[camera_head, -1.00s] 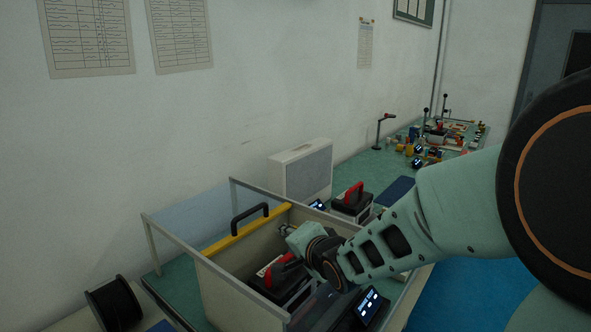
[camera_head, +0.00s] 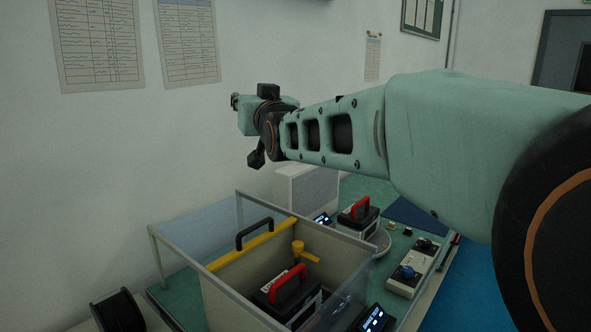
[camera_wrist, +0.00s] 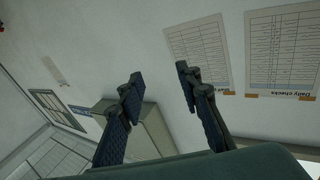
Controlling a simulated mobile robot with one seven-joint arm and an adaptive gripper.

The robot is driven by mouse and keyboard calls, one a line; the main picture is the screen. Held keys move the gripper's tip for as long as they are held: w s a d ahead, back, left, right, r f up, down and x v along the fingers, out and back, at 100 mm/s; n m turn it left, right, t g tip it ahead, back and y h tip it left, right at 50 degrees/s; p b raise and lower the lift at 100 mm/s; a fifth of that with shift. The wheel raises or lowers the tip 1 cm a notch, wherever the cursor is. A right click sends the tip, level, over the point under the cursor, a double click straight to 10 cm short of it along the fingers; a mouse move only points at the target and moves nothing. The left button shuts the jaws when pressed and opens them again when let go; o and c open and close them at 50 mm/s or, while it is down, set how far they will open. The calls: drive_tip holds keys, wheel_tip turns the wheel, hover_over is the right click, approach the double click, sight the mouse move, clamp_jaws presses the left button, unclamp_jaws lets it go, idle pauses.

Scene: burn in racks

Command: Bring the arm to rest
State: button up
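My gripper (camera_wrist: 158,82) is open and empty in the wrist view, its two fingers apart with only wall between the tips. In the head view my gripper (camera_head: 236,102) is raised well above the bench, in front of the white wall. It points left, and the arm reaches across from the right side. It touches nothing.
Below the arm stands a clear-walled rack (camera_head: 222,286) with a yellow bar and black handle. Inside is a black unit with a red handle (camera_head: 289,284). Another red-handled unit (camera_head: 358,220) stands behind, near a grey box (camera_head: 305,188). A black spool (camera_head: 118,311) lies front left.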

wheel_tip(320, 180, up, 11)
drive_tip(key=s+a+n+t+y, duration=0.1)
drive_tip(key=s+a+n+t, duration=0.1)
drive_tip(key=n, duration=0.1)
drive_tip(key=s+d+f+m+g+h+p, duration=0.3)
drive_tip(key=s+d+f+g+p, duration=0.15)
drive_tip(key=d+f, duration=0.8)
drive_tip(key=s+d+f+m+g+h+p, duration=0.1)
drive_tip(key=s+d+f+g, duration=0.2)
drive_tip(key=s+f, duration=0.3)
drive_tip(key=s+d+f+m+g+h+p, duration=0.1)
drive_tip(key=s+d+f, duration=0.4)
drive_tip(key=s, duration=0.9)
drive_tip(key=s+d+f+m+g+h+p, duration=0.1)
drive_tip(key=s+d+f+g+h+p, duration=0.1)
drive_tip(key=s+d+f+g, duration=0.3)
drive_tip(key=s+f+p, duration=0.1)
drive_tip(key=s+f, duration=0.2)
drive_tip(key=s, duration=0.2)
drive_tip(key=shift+s+f+m+h, duration=0.15)
drive_tip(key=shift+s+m+h, duration=0.05)
drive_tip(key=shift+m+h, duration=0.1)
drive_tip(key=shift+o, duration=0.6)
